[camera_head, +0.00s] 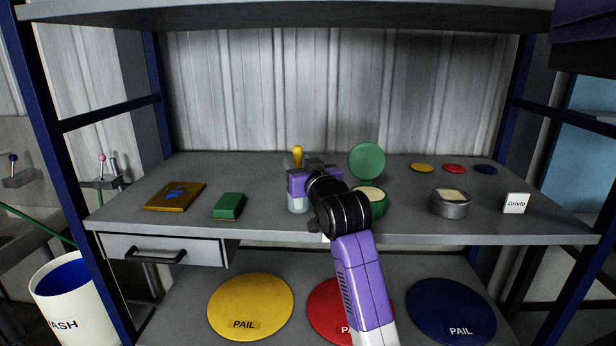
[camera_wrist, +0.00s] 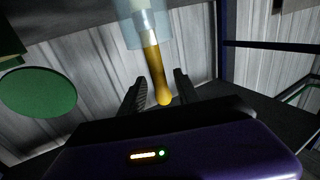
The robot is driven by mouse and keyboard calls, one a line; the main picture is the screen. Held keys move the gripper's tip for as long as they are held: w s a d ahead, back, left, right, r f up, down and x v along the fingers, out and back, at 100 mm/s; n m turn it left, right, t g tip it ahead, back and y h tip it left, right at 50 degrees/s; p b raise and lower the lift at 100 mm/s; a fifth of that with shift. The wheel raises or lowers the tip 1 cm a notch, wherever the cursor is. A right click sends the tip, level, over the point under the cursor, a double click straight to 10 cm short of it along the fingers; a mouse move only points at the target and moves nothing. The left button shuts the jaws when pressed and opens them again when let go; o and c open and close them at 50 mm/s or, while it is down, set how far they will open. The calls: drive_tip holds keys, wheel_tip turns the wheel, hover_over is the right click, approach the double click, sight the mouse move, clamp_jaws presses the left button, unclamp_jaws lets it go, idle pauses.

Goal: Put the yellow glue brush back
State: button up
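The yellow glue brush handle (camera_head: 297,153) stands up behind my gripper (camera_head: 308,178) in the head view. In the wrist view the same brush (camera_wrist: 155,70) runs between the two dark fingers of my gripper (camera_wrist: 160,77), its rounded end near the palm. Narrow gaps show beside the handle, so the fingers look open around it. The brush's pale end reaches into a clear jar (camera_wrist: 133,33), which also shows in the head view (camera_head: 297,205), partly hidden by my gripper. An open green tin (camera_head: 374,205) with cream-coloured contents stands right of my gripper.
A green round lid (camera_head: 366,161) stands upright behind the tin. A grey tin (camera_head: 450,206) and a white label block (camera_head: 516,203) are right. A green block (camera_head: 229,206) and a brown board (camera_head: 175,196) are left. Three coloured discs lie back right. A shelf (camera_head: 330,12) hangs overhead.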

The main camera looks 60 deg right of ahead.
drive_tip(key=b+v, duration=0.1)
drive_tip(key=v, duration=0.6)
drive_tip(key=shift+s+a, duration=0.2)
drive_tip(key=s+a+f+n+t+y, duration=0.1)
drive_tip(key=a+f+n+y, duration=0.15)
drive_tip(key=a+f, duration=0.9)
drive_tip(key=s+a+f+n+t+y, duration=0.15)
drive_tip(key=a+f+y, duration=0.25)
drive_tip(key=a+f, duration=0.75)
drive_tip(key=s+a+f+n+y, duration=0.1)
drive_tip(key=s+a+n+y, duration=0.1)
drive_tip(key=s+a, duration=0.6)
drive_tip(key=s+a+f+n+y, duration=0.2)
drive_tip(key=s+a, duration=0.6)
drive_tip(key=s, duration=0.5)
drive_tip(key=shift+n+y, duration=0.5)
drive_tip(key=shift+y, duration=0.65)
